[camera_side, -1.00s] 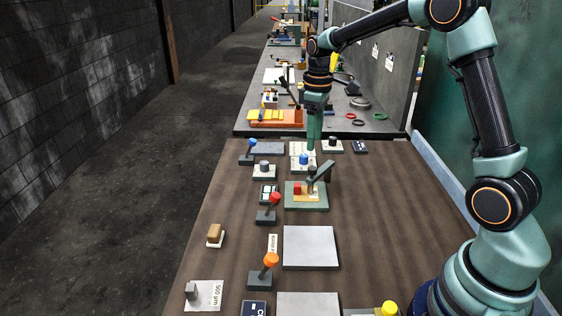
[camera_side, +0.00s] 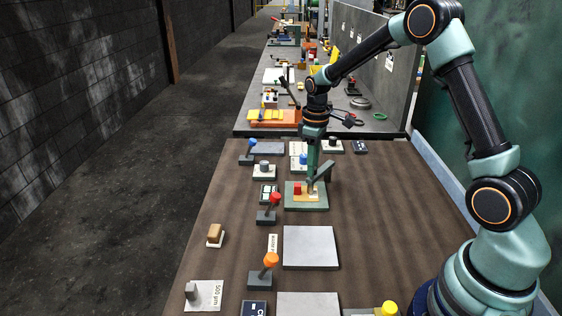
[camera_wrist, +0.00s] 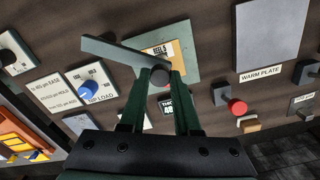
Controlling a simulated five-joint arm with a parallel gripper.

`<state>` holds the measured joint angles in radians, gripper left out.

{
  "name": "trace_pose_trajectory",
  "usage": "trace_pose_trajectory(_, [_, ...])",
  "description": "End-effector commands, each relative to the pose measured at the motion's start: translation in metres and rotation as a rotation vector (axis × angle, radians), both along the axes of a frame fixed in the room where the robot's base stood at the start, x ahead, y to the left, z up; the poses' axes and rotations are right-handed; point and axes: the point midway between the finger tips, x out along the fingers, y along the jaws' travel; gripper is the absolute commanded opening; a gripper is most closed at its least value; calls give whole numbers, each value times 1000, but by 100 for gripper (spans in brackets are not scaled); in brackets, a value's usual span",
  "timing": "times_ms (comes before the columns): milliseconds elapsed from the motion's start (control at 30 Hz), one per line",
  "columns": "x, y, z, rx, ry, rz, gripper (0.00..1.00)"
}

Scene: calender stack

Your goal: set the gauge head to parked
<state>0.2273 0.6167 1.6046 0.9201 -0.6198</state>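A green base (camera_side: 306,206) in the side view carries a tan panel, a red block (camera_side: 297,188) and a grey-green swing arm (camera_side: 322,173) slanting up to the right. I take this arm for the gauge head; no readable label confirms it. In the wrist view the arm (camera_wrist: 115,50) reaches left from a round dark grey knob (camera_wrist: 160,76). My gripper (camera_wrist: 163,82) points down at it, with its two green fingers on either side of the knob. Whether they press on it is unclear. In the side view my gripper (camera_side: 311,182) is down at the arm, which partly hides the fingertips.
A blue NIP LOAD knob (camera_wrist: 89,88) is to the left in the wrist view. A red-topped lever (camera_wrist: 237,106) and a warm plate (camera_wrist: 268,35) are to the right. Other levers, such as the orange one (camera_side: 270,260), stand nearby. The right tabletop (camera_side: 390,210) is mostly clear.

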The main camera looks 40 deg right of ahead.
Motion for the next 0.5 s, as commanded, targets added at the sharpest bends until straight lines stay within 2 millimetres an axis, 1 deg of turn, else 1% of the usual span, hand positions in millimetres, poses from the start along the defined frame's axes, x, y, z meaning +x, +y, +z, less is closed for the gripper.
trace_pose_trajectory(33, [0, 0, 0, 0, 0, 0, 4])
trace_pose_trajectory(67, [0, 0, 0, 0, 0, 0, 0])
trace_pose_trajectory(500, [0, 0, 1, 0, 0, 0, 0])
